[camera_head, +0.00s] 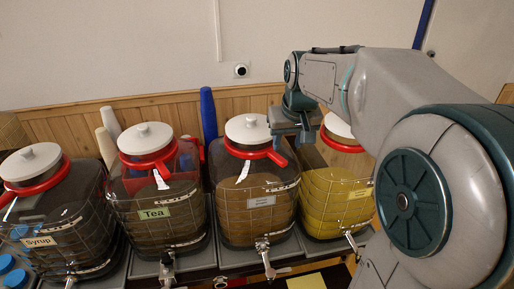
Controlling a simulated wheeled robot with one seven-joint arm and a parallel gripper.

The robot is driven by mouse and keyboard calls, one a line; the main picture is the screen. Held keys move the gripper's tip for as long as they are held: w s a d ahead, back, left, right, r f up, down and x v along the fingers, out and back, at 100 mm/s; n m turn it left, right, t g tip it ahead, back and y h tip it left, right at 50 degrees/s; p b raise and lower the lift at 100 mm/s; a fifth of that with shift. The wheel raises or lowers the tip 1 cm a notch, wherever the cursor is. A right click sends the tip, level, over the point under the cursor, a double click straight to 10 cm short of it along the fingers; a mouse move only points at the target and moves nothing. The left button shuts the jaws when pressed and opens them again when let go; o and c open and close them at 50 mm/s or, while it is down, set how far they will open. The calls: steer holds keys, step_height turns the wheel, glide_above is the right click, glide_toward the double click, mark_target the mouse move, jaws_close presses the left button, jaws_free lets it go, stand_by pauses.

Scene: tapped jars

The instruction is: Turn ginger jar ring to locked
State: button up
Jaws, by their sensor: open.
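Four lidded jars stand in a row, each with a white lid and a red ring. The third jar from the left (253,212) holds brown liquid and has a small grey label (261,202), too small to read surely; I cannot tell for certain that it is the ginger jar. Its red ring (246,153) has a handle (278,159) pointing right and toward me. My gripper (296,138) is open and appears empty, pointing down beside this lid's right side, above the handle. I cannot tell whether it touches the ring.
The syrup jar (50,222) and tea jar (155,208) stand to the left. A yellow-filled jar (335,205) stands at right, partly behind my arm. Taps project at the front. White cups (109,118) and blue cups (208,115) stand behind. A yellow note (306,282) lies in front.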

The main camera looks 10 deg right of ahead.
mark_target(282, 160)
steer(key=shift+b+x, duration=1.95)
steer(key=shift+x, duration=1.45)
steer(key=shift+f, duration=0.1)
steer(key=shift+b+x, duration=0.65)
steer(key=shift+x, duration=0.2)
